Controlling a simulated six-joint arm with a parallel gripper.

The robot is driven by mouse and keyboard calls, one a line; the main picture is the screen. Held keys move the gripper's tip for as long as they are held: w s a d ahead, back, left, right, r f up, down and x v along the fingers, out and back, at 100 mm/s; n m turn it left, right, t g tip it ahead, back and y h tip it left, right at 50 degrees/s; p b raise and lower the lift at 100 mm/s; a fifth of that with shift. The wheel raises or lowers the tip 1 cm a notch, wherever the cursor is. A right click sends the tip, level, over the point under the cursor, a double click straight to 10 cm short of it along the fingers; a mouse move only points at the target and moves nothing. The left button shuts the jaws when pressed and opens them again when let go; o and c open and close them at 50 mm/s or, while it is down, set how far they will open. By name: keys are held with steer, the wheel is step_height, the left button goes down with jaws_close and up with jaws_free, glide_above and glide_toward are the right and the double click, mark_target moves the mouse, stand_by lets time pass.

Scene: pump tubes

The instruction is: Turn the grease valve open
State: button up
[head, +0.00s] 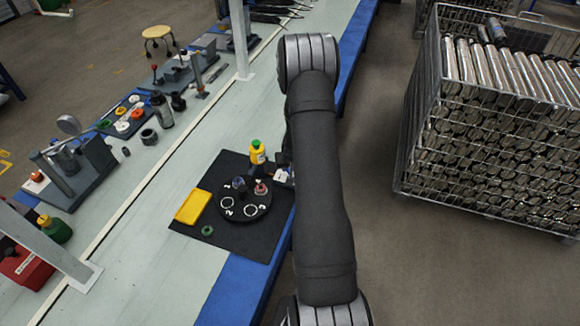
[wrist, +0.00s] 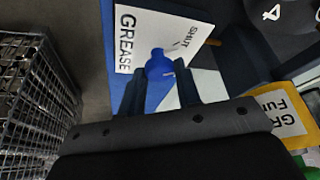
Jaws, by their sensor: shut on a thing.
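The grease valve's blue handle (wrist: 159,65) shows in the wrist view, between my gripper's fingers (wrist: 160,90). My gripper is shut on this handle. Beside it is a white label plate (wrist: 140,38) reading GREASE and SHUT, with a short dark mark by SHUT. The valve's body below the handle is mostly hidden by the fingers. In the head view, my arm covers most of the valve, and only a small white patch (head: 281,175) shows by the dark gripper parts.
A black round plate (head: 245,211) and a yellow tray (head: 193,206) are on a black mat (head: 238,244). A wire cage of metal tubes (head: 490,130) stands right.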

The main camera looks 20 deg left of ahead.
steer(key=o, duration=0.9)
steer(key=shift+o, duration=0.2)
steer(key=shift+r, duration=0.1)
steer(key=v, duration=1.7)
steer(key=shift+o, duration=0.2)
steer(key=shift+d+r, duration=0.1)
